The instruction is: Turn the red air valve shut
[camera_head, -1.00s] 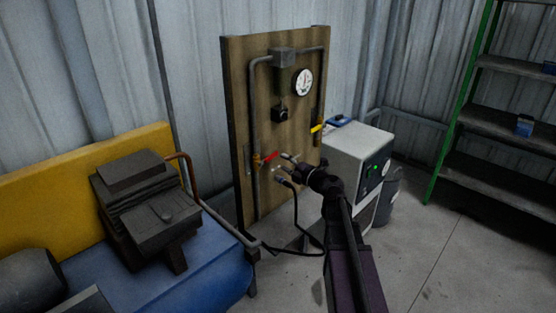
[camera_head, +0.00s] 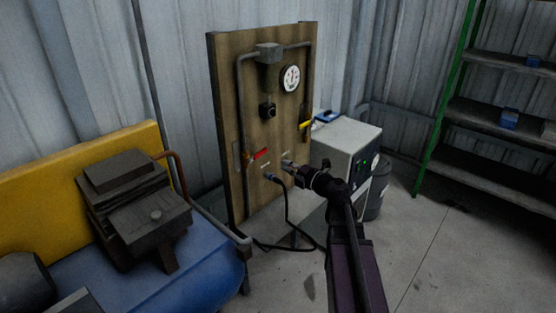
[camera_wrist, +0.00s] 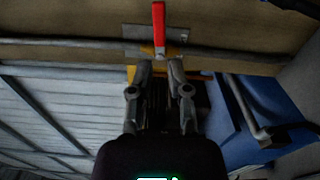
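The red air valve handle (camera_head: 260,154) is on the left pipe, low on the wooden board, and points right and slightly up. In the wrist view the red handle (camera_wrist: 158,24) stands upright at the top centre, in front of a grey pipe. My gripper (camera_head: 285,164) is to the right of the handle and apart from it in the head view. In the wrist view my gripper's (camera_wrist: 159,70) two fingers are parted with nothing held between them, and they lie just below the handle. The valve body is partly hidden there.
A yellow handle (camera_head: 306,125) is on the right pipe, below a round gauge (camera_head: 290,78). A black hose (camera_head: 286,205) hangs below my gripper. A grey cabinet (camera_head: 345,142) stands to the right.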

